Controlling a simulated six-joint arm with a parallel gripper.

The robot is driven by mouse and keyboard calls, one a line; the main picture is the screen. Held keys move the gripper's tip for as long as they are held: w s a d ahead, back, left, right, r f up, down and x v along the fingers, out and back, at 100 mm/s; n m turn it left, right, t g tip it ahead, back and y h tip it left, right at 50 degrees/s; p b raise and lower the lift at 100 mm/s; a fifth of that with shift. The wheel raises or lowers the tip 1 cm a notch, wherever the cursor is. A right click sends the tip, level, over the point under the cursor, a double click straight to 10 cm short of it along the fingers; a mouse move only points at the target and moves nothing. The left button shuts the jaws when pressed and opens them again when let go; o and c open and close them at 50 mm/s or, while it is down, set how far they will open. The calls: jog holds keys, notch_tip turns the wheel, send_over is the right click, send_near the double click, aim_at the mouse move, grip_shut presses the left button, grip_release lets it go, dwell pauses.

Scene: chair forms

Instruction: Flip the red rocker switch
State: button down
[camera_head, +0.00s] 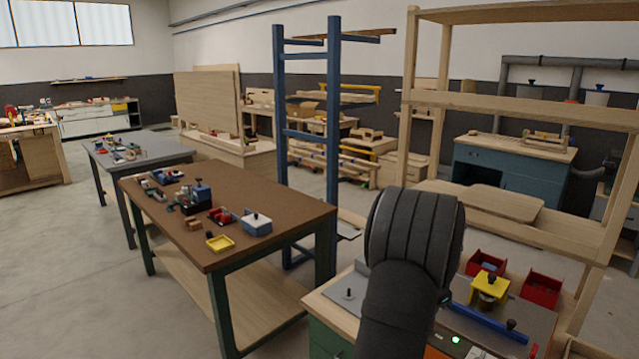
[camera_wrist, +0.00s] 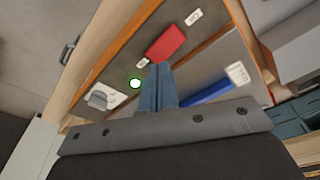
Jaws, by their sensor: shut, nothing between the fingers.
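The red rocker switch (camera_wrist: 167,43) shows in the wrist view as a tilted red block on a grey panel (camera_wrist: 203,65). My gripper (camera_wrist: 159,67) is shut and empty, its blue-grey fingers together. Their tips appear just below the switch's lower edge in the picture; I cannot tell whether they touch it. Which side of the rocker is pressed is not clear. In the head view my dark arm covers that part of the bench, and I make out neither the switch nor the fingers there.
A lit green lamp (camera_wrist: 135,84) and a grey fitting (camera_wrist: 102,98) are left of the fingers. A blue bar (camera_wrist: 207,94) lies to their right. In the head view, a yellow fixture (camera_head: 490,288) and red bins (camera_head: 541,290) stand on the bench. A wooden shelf post (camera_head: 411,98) rises behind.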

jog(key=shift+f, duration=1.3)
dwell(0.7)
jog(key=shift+r, duration=3.55)
jog(key=shift+f, duration=3.5)
notch_tip(320, 180, up, 9)
